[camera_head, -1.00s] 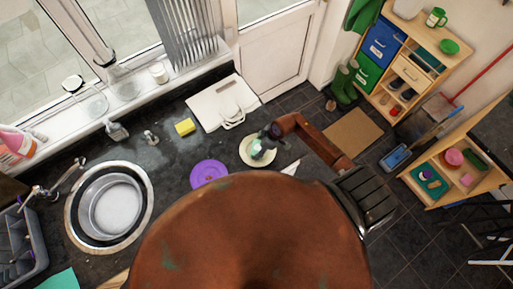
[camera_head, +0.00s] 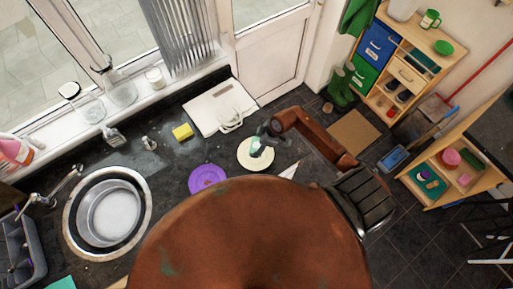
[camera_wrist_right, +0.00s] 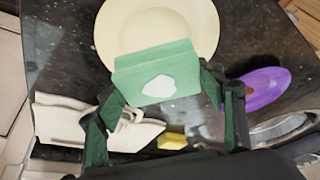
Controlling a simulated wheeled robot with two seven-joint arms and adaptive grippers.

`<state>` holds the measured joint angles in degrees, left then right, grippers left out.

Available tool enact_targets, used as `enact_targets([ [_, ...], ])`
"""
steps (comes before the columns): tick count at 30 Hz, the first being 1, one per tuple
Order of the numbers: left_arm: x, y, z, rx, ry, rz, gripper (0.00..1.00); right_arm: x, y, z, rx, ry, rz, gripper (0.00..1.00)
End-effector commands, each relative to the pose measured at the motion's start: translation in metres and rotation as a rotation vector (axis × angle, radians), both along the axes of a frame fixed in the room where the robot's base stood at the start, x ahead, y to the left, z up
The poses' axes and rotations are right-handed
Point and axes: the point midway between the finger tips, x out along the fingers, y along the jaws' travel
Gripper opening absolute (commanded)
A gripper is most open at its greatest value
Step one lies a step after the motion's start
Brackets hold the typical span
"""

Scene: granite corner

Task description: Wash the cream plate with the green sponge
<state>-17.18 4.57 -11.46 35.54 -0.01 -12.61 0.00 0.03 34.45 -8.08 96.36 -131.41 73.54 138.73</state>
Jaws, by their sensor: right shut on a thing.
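The cream plate (camera_head: 248,160) lies on the dark granite counter, between the purple plate and a white paper-like piece. It also shows in the right wrist view (camera_wrist_right: 190,20), filling the top middle. My right gripper (camera_head: 262,140) is over the plate, its fingers shut on the green sponge (camera_wrist_right: 155,62). The sponge has a whitish patch on its face and overlaps the plate's near edge in the wrist view. I cannot tell whether it touches the plate. In the head view the sponge is small and partly hidden by the gripper. My left gripper is not in view.
A purple plate (camera_head: 207,179) lies left of the cream plate. A yellow sponge (camera_head: 182,131) and a white board or bag (camera_head: 220,106) lie behind. The round sink (camera_head: 108,212) is at the left, beside a grey rack (camera_head: 20,248). Bare counter lies between sink and yellow sponge.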

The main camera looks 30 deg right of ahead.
Motion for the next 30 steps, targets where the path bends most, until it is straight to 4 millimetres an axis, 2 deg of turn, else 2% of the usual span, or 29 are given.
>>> enact_targets([
  [4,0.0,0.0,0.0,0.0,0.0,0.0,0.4,0.0,0.0,0.007,0.001,0.001,0.0,0.43],
  [14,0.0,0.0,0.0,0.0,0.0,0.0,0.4,0.0,0.0,0.008,0.001,0.001,0.0,0.43],
  [24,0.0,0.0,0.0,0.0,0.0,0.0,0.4,0.0,0.0,0.033,0.0,-0.002,0.001,0.43],
  [30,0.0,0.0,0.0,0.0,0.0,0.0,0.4,-0.001,0.0,0.037,0.0,0.001,0.0,0.43],
])
